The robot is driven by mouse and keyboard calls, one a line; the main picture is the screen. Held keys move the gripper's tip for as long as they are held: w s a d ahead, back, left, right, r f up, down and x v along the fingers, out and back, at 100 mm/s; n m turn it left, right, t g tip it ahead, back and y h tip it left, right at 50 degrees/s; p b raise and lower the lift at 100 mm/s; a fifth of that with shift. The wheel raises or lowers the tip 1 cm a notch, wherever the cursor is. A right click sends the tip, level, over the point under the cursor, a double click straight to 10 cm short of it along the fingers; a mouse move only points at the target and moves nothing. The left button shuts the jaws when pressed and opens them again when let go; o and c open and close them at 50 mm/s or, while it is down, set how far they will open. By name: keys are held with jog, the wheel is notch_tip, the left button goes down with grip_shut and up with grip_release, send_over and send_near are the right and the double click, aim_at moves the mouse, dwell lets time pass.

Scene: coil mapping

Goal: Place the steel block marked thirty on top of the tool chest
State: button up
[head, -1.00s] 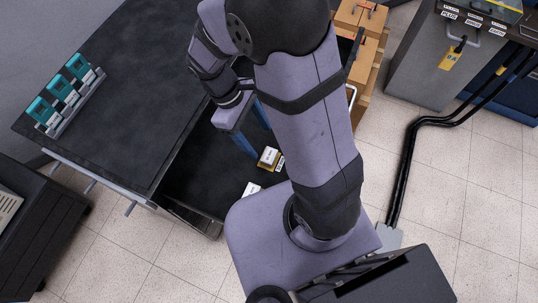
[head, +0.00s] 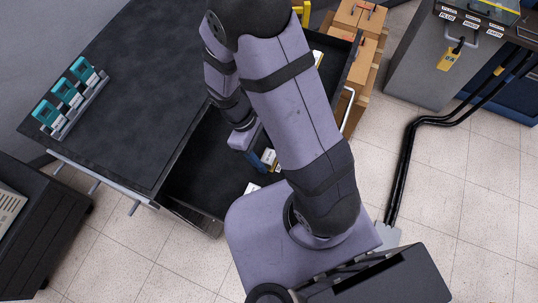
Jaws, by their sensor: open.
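Small blocks with white labels lie in the drawer: one (head: 268,156) right by my gripper, one (head: 251,188) lower, and one (head: 318,57) at the drawer's far end. I cannot read their labels, so I cannot tell which is marked thirty. My gripper (head: 261,162) is open, with its blue fingers low in the drawer beside the middle block. My arm hides much of the drawer.
A rack of teal units (head: 70,98) stands on the chest top's left side. Wooden boxes (head: 362,45) and a grey cabinet (head: 430,60) with a yellow tag are at the upper right. Black cables (head: 408,150) run over the floor. The middle of the chest top is clear.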

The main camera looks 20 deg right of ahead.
aim_at(267, 155)
jog(key=shift+f, duration=0.1)
jog(key=c, duration=1.3)
jog(key=shift+r, duration=0.2)
jog(key=shift+r+b, duration=0.6)
jog(key=shift+r, duration=4.25)
